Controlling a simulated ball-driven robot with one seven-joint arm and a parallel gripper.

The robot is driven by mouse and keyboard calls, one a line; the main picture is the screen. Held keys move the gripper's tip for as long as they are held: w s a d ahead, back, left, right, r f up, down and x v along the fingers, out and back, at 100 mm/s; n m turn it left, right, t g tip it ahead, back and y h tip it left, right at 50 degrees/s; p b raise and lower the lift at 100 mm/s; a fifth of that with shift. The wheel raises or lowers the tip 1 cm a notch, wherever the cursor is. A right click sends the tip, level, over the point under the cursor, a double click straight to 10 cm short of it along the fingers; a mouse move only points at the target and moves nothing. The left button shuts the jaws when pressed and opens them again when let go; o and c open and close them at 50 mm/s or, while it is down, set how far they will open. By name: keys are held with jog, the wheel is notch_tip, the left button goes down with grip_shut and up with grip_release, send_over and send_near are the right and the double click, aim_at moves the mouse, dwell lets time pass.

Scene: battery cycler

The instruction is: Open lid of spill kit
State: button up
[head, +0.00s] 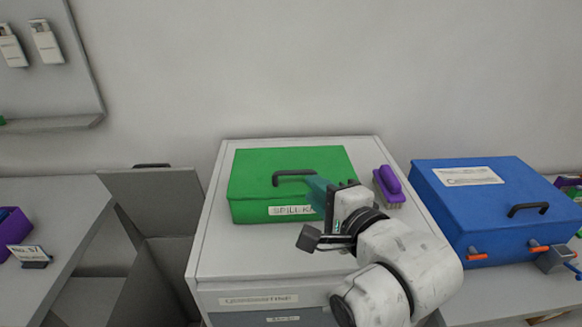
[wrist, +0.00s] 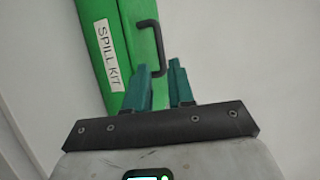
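The spill kit (head: 250,190) is a green box with a white label on its front, and it stands on a light grey cabinet top. Its lid (head: 325,160) is closed, with a dark handle (head: 294,173) on it. In the wrist view the kit (wrist: 95,45) shows its label, a lid seam and the handle (wrist: 158,42). My gripper (head: 316,185) is at the kit's front right, near the right end of the handle. In the wrist view the teal fingers (wrist: 160,72) are apart, with the handle's near end close to the gap between them. I cannot tell whether they touch it.
A purple brush (head: 388,182) lies right of the kit. A blue toolbox (head: 495,200) with a handle and orange latches stands further right. An open grey bin (head: 155,215) is left of the cabinet. The wall is close behind.

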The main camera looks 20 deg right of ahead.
aim_at(295, 174)
jog(key=w, duration=0.3)
jog(key=w+f, duration=0.1)
jog(key=w, duration=0.2)
jog(key=w+p, duration=0.1)
jog(key=w, duration=0.2)
jog(key=shift+w+a+f, duration=0.1)
jog(key=shift+a+f, duration=0.25)
grip_shut()
